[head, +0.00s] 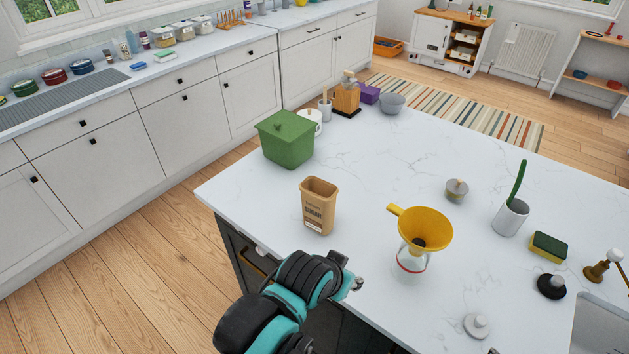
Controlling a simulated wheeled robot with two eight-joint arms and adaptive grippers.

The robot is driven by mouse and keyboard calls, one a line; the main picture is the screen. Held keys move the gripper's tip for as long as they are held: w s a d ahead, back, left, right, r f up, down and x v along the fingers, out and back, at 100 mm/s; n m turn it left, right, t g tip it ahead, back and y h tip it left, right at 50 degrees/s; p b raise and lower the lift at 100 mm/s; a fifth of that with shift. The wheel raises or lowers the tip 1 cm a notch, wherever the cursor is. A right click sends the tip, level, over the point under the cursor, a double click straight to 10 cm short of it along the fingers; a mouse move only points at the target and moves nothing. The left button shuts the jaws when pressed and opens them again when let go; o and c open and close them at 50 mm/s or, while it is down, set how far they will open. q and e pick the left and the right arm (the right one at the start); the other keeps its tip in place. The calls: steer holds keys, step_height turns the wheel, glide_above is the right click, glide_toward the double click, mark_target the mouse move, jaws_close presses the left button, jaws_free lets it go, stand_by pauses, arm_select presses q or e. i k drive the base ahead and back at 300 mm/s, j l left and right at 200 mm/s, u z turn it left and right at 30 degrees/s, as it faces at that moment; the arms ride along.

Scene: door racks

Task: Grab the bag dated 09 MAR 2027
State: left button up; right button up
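A brown paper bag (318,207) stands upright and open-topped near the left front edge of the white marble counter. Dark print on its front appears to read "sugar". A small pale label sits low on it, and any date there is too small to read. My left arm comes in from the bottom, and its gripper (353,283) is at the counter's front edge, below and right of the bag and apart from it. Its fingers are mostly hidden by the wrist. My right gripper is not clearly in view.
A yellow funnel (423,231) sits on a glass vessel right of the bag. A green bin (286,140) stands behind it. A grey-lidded pot (456,190), a white cup (510,217) and a sponge (548,247) stand farther right. The counter between bag and funnel is clear.

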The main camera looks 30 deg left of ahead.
mark_target(318, 207)
steer(key=j+u, duration=0.25)
steer(key=u, duration=0.2)
steer(key=j+u, duration=0.25)
steer(key=u, duration=0.15)
steer(key=k+j+u, duration=0.2)
steer(key=j+u, duration=0.25)
steer(key=k+j+u, duration=0.2)
steer(key=j, duration=0.15)
steer(key=i, duration=0.1)
